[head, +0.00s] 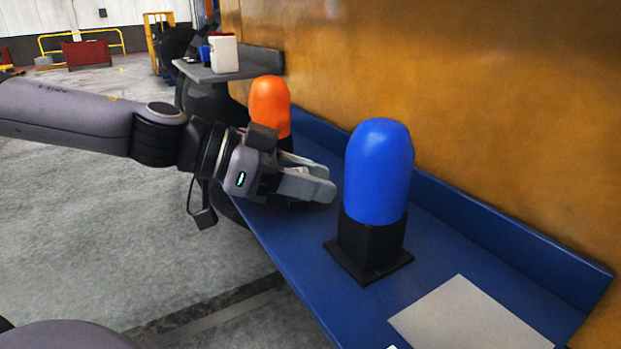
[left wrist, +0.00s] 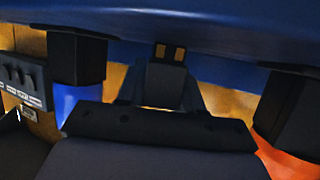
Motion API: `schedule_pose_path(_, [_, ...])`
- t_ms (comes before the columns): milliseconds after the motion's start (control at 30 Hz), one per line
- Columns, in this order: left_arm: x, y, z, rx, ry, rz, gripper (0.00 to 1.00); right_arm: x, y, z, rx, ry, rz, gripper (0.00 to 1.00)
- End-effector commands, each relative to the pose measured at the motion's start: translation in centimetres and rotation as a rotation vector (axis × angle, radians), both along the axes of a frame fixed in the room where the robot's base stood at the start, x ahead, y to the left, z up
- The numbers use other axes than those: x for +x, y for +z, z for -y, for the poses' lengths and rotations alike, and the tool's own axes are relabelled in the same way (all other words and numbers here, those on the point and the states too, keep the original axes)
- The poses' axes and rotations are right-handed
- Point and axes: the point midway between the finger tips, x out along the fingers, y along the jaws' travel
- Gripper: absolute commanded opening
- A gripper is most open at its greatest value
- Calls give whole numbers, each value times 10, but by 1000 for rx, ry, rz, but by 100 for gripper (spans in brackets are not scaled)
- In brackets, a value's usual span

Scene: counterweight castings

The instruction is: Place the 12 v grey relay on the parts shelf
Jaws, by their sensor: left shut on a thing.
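My left gripper (head: 326,182) is shut between the blue and orange domes, low over the blue shelf (head: 310,268). In the left wrist view its fingers (left wrist: 163,88) grip a small grey block with two copper-coloured contacts, which I take to be the grey relay (left wrist: 160,84). The contacts point toward the blue surface (left wrist: 225,68) at the top of that view. I cannot tell whether the relay touches it. In the head view the fingers hide the relay. No voltage marking is readable. My right gripper is not in view.
A blue dome (head: 378,172) on a black base stands just right of the gripper. An orange dome (head: 270,103) stands behind it. A pale flat sheet (head: 470,318) lies at the near end. A raised lip (head: 500,240) runs along the wall side. A grey ledge holds a white container (head: 224,54).

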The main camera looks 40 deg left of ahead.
Motion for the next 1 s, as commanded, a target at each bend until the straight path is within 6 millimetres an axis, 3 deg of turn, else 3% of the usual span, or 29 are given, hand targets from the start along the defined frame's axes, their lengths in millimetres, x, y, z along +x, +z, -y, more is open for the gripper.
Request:
schedule_pose_path(67, [0, -3, 0, -2, 0, -2, 6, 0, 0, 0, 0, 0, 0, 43])
schedule_pose_path(100, [0, -3, 0, -1, 0, -1, 42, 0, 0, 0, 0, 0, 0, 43])
schedule_pose_path(167, [0, -3, 0, 0, 0, 0, 61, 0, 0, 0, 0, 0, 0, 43])
schedule_pose_path(633, [-3, 3, -3, 0, -1, 0, 61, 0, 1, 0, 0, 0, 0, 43])
schedule_pose_path(1000, [-25, 17, -25, 3, 2, 2, 61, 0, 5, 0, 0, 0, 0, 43])
